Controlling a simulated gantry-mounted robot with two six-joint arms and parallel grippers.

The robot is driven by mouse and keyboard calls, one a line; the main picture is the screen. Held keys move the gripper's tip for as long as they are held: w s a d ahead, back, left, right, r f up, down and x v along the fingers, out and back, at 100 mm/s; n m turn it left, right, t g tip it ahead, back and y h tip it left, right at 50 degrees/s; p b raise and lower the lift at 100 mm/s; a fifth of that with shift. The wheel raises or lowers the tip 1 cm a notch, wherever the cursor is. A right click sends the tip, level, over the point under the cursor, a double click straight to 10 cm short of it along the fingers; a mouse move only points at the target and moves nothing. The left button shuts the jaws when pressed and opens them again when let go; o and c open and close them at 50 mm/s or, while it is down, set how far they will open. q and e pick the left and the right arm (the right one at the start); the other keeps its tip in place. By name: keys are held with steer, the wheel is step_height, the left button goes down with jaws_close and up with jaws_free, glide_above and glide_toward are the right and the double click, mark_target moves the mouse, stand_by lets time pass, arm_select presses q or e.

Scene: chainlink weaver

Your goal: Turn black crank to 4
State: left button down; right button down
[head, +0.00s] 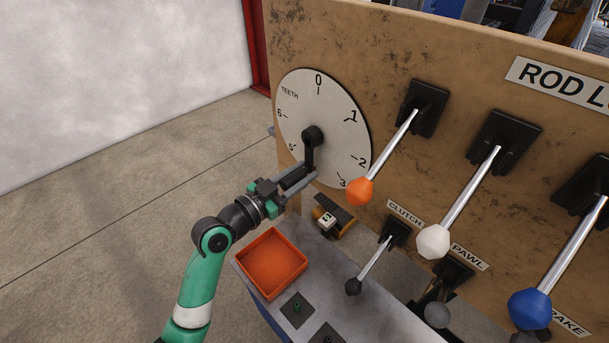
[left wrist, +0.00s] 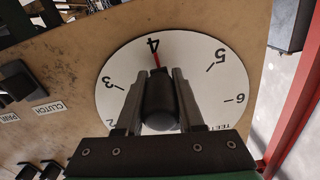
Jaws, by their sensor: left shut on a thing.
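The black crank (head: 311,141) sits at the middle of a round white dial (head: 343,120) marked TEETH on the tan panel. Its arm hangs down from the hub in the head view. My left gripper (head: 307,172) is shut on the crank's black handle, which also shows between the two fingers in the left wrist view (left wrist: 160,100). There a red pointer (left wrist: 157,61) lies at the numeral 4 (left wrist: 153,45). In the head view the 4 is hidden behind the gripper. My right gripper is not in view.
An orange-knobbed lever (head: 360,191) stands out close to the right of the dial. White-knobbed (head: 433,240) and blue-knobbed (head: 530,309) levers are further right. An orange tray (head: 272,263) and a black-knobbed clutch lever (head: 354,286) are below. Floor left of the panel is clear.

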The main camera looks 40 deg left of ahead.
arm_select(q)
steer(key=c, duration=0.5)
jaws_free()
steer(key=shift+s, duration=0.1)
steer(key=s+p, duration=0.1)
steer(key=s, duration=0.2)
steer(key=s+p, duration=0.1)
steer(key=s, duration=0.3)
steer(key=s+p, duration=0.1)
steer(key=s, duration=0.3)
steer(key=shift+s+a, duration=0.2)
steer(key=shift+a, duration=0.1)
steer(key=shift+r, duration=0.1)
